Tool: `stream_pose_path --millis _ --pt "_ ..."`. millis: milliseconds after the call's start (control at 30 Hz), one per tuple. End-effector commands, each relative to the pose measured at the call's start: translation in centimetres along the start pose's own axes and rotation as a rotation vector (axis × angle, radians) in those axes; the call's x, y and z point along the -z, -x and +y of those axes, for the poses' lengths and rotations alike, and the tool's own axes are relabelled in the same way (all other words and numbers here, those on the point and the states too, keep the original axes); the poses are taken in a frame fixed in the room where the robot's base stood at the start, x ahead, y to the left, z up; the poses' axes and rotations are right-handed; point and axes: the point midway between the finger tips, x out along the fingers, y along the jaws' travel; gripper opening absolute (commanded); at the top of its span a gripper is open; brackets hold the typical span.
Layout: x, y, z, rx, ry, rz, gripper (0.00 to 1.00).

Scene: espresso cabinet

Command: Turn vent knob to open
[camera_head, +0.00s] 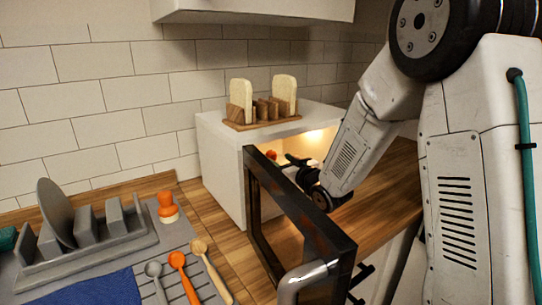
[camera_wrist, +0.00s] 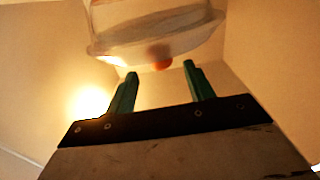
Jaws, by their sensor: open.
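A small orange-red round piece, which looks like the vent knob (camera_wrist: 161,56), shows against the rim of a clear, see-through container (camera_wrist: 150,35) in the wrist view. In the head view an orange-red spot (camera_head: 271,155) shows inside the lit white cabinet (camera_head: 222,165), partly hidden by the door edge. My gripper (camera_wrist: 160,69) is open, its two green fingers apart on either side of the knob's position in the picture. I cannot tell whether they touch it. In the head view my gripper (camera_head: 287,163) reaches into the cabinet opening.
The cabinet's dark-framed door (camera_head: 300,215) stands open in front, close to my arm. A wooden rack (camera_head: 262,115) with bread slices sits on top. A grey dish rack (camera_head: 85,240), utensils (camera_head: 185,272) and an orange-topped shaker (camera_head: 167,207) stand left. Wooden counter (camera_head: 385,195) is clear to the right.

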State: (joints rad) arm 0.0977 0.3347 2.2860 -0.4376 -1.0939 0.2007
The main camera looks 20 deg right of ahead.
Motion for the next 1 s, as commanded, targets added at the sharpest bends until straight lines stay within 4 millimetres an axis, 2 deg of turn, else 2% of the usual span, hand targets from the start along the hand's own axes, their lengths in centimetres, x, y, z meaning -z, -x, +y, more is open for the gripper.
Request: stream_pose_path --millis 200,333,500,733,900,1000 --pt "-0.1 -3.7 -0.1 0.001 0.000 -0.002 0.53" --pt "-0.1 -5.2 -0.1 0.001 0.000 -0.002 0.53" --pt "0.0 -6.1 -0.1 -0.001 0.000 -0.002 0.53" --pt "0.0 -6.2 -0.1 -0.001 0.000 -0.002 0.53" --pt "0.0 -6.1 0.0 -0.001 0.000 -0.002 0.09" --pt "0.0 -6.1 -0.1 -0.001 0.000 -0.002 0.09"
